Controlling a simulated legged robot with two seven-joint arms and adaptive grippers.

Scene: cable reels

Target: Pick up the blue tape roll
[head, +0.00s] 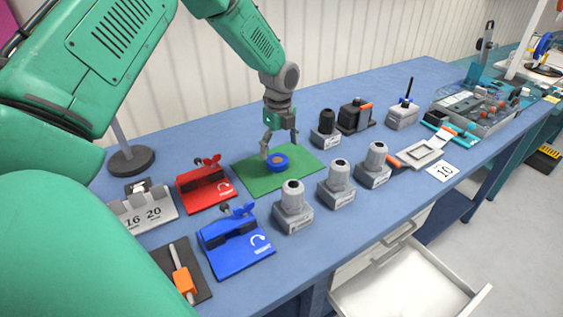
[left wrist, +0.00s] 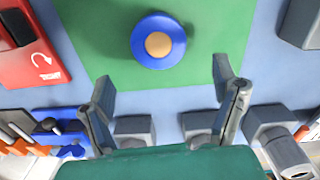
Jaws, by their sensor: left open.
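The blue tape roll (head: 277,160) lies flat on a green mat (head: 262,183) on the blue bench. It is a blue ring with a tan centre. In the left wrist view the roll (left wrist: 158,40) is near the top middle, ahead of the fingertips and not between them. My left gripper (head: 280,143) hangs pointing down just above the mat, close to the roll. Its two fingers are spread apart and empty, as the left wrist view (left wrist: 162,85) also shows. My right gripper is in neither view.
A red fixture (head: 205,187) stands left of the mat and a blue fixture (head: 236,243) in front of it. Several grey cylinders on square bases, such as one (head: 293,207), line the front and right. An open drawer (head: 410,285) juts out below the bench.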

